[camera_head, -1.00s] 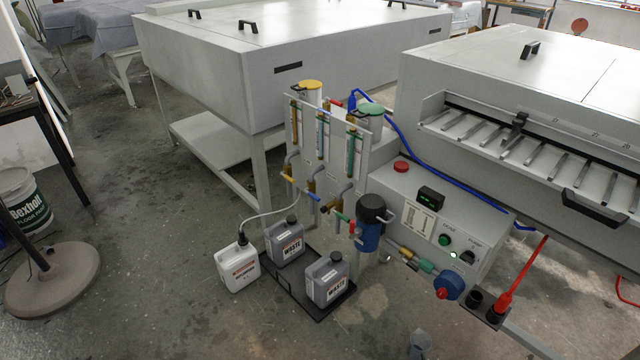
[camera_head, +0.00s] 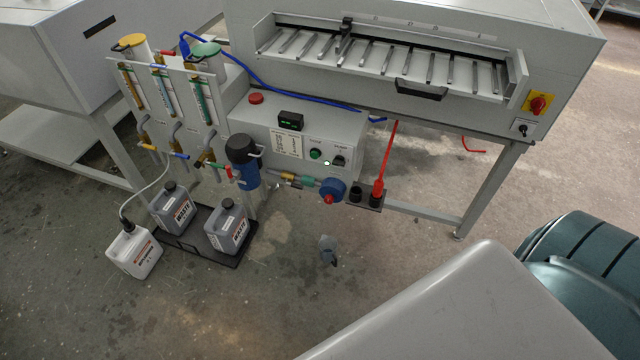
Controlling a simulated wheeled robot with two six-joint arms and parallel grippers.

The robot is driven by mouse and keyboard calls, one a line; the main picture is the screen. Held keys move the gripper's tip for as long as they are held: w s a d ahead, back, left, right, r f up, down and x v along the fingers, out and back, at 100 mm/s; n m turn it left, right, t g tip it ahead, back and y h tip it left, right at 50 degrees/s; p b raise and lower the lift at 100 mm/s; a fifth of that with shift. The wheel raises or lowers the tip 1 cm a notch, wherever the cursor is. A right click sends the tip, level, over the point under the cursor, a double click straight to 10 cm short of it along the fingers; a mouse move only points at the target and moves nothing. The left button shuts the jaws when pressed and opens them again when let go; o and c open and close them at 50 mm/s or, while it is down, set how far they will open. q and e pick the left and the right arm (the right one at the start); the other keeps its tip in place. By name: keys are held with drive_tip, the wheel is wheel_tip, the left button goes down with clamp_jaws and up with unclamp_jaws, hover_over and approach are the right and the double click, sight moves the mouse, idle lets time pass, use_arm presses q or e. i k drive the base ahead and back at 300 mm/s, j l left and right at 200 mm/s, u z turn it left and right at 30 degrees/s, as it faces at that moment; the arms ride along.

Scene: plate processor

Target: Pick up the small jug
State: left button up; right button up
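A small grey jug (camera_head: 328,250) stands on the concrete floor in front of the plate processor, below the blue pump and to the right of the waste bottles. It is small in the picture and looks upright with an open top. Nothing touches it that I can see. Neither of my grippers shows in the head view.
Two grey waste bottles (camera_head: 227,228) stand on a black tray (camera_head: 243,255), with a white bottle (camera_head: 134,251) beside it. The processor's leg (camera_head: 487,192) stands at right. A large light grey surface (camera_head: 470,315) and a dark green ribbed object (camera_head: 590,270) fill the lower right. Floor around the jug is clear.

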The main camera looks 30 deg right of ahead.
sight(328, 245)
drive_tip(key=z, duration=1.05)
drive_tip(key=l+u, duration=0.35)
drive_tip(key=l, duration=1.15)
